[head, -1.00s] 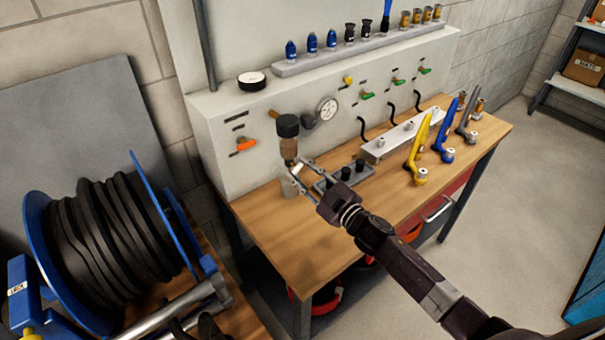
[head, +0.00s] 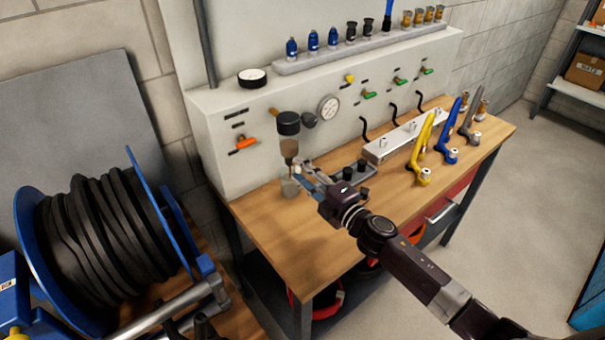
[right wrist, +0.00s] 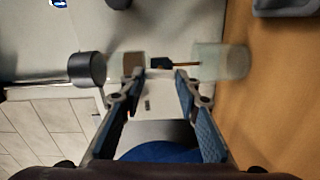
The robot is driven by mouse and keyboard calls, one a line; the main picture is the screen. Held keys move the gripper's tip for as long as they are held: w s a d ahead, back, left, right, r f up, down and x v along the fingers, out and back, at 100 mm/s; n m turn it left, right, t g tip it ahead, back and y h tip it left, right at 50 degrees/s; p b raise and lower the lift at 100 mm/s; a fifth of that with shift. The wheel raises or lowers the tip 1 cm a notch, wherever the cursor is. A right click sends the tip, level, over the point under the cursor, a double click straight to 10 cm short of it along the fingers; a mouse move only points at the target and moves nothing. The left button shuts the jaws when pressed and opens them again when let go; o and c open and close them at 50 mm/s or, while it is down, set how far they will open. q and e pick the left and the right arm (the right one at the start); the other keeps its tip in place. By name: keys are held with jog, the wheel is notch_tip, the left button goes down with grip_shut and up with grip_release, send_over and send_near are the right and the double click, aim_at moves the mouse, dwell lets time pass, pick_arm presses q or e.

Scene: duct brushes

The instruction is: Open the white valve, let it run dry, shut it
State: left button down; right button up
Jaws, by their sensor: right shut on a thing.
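The filter unit has a black cap (head: 288,122) and a bowl (head: 289,147) with brown contents. The small white valve (head: 297,167) sits under the bowl, partly hidden by my right gripper (head: 298,174). That gripper is shut on the valve, fingers on either side of it. In the right wrist view the bowl (right wrist: 133,65) lies sideways above the fingertips (right wrist: 161,76). A thin brown line (right wrist: 187,64) runs from the valve area to a clear jar (right wrist: 218,62). The jar also shows below the valve in the head view (head: 289,188). My left gripper is not in view.
A gauge (head: 329,107) and an orange-handled valve (head: 246,142) are on the white panel. Yellow, blue and grey tools (head: 424,150) stand further right. The bench front (head: 265,235) is clear.

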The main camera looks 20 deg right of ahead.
jog(key=shift+f+n, duration=0.15)
jog(key=shift+n, duration=0.25)
jog(key=o, duration=1.2)
jog(key=shift+c, duration=0.2)
jog(key=v, duration=1.2)
